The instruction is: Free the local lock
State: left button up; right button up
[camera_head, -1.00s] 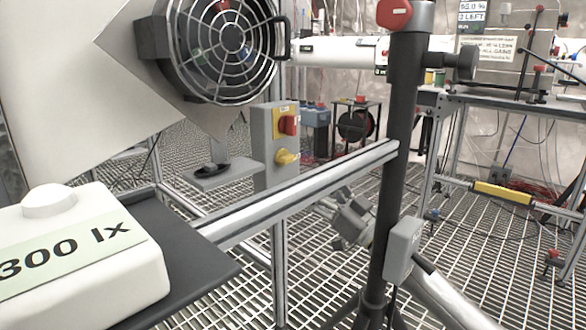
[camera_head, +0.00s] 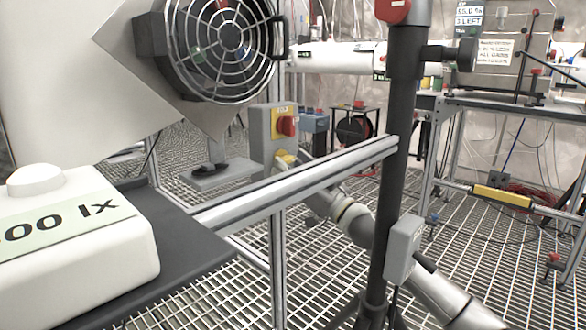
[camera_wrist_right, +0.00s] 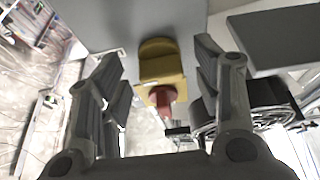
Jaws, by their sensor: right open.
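The grey control box (camera_head: 262,140) on the frame post carries a red knob (camera_head: 287,125) on a yellow plate, with a yellow lock part (camera_head: 284,159) below it. My right gripper (camera_head: 298,163) is beside this yellow part, partly hidden by the rail. In the right wrist view my open right gripper (camera_wrist_right: 157,75) has one finger on each side of the yellow part (camera_wrist_right: 158,48). The red knob (camera_wrist_right: 162,97) shows below it there. I cannot tell whether the fingers touch anything. My left gripper is not in view.
A silver rail (camera_head: 300,182) crosses in front of my right arm and meets a dark upright post (camera_head: 395,140). A caged fan (camera_head: 222,45) hangs above left of the box. A white "lx" container (camera_head: 75,240) stands on a black shelf at left.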

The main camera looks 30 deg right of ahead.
jog(key=c, duration=1)
